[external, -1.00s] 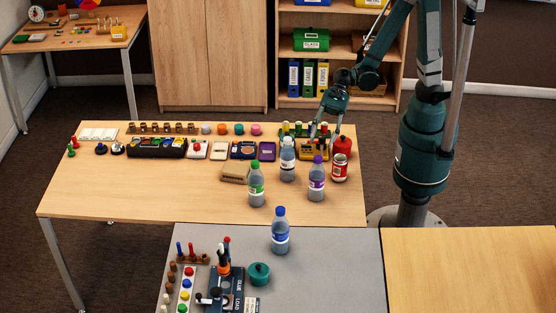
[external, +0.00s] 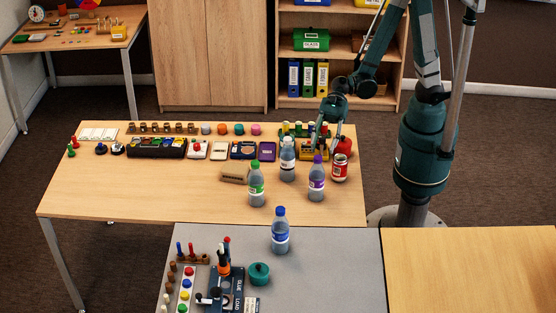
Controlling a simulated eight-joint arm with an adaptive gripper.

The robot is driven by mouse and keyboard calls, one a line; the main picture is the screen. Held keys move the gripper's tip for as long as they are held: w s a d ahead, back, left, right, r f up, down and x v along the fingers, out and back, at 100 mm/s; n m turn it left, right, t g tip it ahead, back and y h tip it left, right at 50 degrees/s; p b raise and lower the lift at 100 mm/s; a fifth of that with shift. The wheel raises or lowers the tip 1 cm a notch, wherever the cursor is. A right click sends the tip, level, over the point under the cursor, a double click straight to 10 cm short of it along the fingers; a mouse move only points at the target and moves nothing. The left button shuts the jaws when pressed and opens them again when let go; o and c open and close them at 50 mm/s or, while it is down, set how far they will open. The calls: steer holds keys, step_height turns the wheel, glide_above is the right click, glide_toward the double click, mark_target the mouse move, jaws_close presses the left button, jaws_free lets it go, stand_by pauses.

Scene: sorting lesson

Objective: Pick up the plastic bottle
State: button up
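Several clear plastic bottles stand upright. One with a white cap (external: 288,163) is at the back of the wooden table, one with a purple cap (external: 317,184) is to its right and nearer the camera, and one with a green cap (external: 257,187) is to its left. One with a blue cap (external: 280,233) stands on the grey table. My gripper (external: 328,143) points down over the table's back right, behind the purple-capped bottle and right of the white-capped one. Its fingers look apart, with nothing visibly held. The fingertips are small and partly lost against the objects behind.
A red-and-white can (external: 340,168) and a red object (external: 344,146) stand close to my gripper. A yellow rack (external: 313,151) is behind the bottles. The wooden table's front left is clear.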

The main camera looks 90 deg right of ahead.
mark_target(318, 157)
steer(key=shift+x, duration=0.75)
steer(key=shift+a, duration=0.1)
steer(key=shift+w+b+x, duration=0.1)
steer(key=shift+b+x, duration=0.4)
steer(key=shift+x, duration=0.75)
steer(key=shift+w+b+x, duration=0.15)
steer(key=shift+b+x, duration=0.3)
steer(key=shift+x, duration=0.85)
steer(key=c, duration=0.9)
